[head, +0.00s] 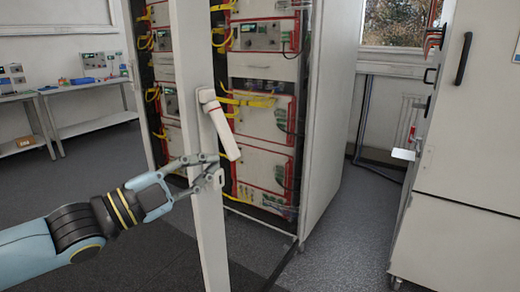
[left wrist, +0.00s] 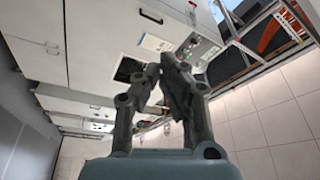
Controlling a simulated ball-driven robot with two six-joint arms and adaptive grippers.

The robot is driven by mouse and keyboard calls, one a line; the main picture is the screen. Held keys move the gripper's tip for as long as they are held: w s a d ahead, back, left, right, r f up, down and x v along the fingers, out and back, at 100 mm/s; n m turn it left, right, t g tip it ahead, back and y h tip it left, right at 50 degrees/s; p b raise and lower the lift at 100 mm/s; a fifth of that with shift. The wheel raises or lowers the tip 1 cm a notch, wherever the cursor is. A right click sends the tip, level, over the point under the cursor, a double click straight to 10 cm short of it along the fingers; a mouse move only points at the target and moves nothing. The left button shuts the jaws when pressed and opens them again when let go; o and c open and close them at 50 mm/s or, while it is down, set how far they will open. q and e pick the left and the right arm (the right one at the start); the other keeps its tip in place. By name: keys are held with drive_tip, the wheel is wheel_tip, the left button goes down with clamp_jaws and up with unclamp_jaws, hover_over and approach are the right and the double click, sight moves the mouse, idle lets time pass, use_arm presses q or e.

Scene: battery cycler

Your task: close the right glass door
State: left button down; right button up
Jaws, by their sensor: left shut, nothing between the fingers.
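The glass door shows in the head view as a tall, pale frame post (head: 188,70) in front of the battery cycler cabinet. The door stands swung out from the cabinet; its glass is hard to make out. A white handle with a red edge (head: 222,128) sits on the post. My left gripper (head: 216,172) is at the post, just below the handle, its fingers together and empty. Whether it touches the post I cannot tell. In the left wrist view the closed fingers (left wrist: 162,66) also show, with no handle between them. My right gripper is in neither view.
The cycler cabinet (head: 328,110) holds red-framed units (head: 262,120) with yellow cables. A pale cabinet (head: 470,160) with dark handles stands at the right. Workbenches (head: 92,88) stand at the back left. Grey floor (head: 345,235) is free between the cabinets.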

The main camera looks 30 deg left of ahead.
sight(231, 150)
use_arm(q)
drive_tip(key=a+p+x, duration=0.1)
drive_tip(key=p+x, duration=0.2)
drive_tip(key=x, duration=0.7)
drive_tip(key=a+f, duration=0.1)
drive_tip(key=a+f+b, duration=0.1)
drive_tip(key=a, duration=0.1)
drive_tip(key=shift+w, duration=0.1)
drive_tip(key=shift+a, duration=0.1)
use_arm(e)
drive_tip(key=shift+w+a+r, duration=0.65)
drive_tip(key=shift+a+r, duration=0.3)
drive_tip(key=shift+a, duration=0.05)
use_arm(q)
drive_tip(key=shift+a+b, duration=0.1)
drive_tip(key=shift+b, duration=0.2)
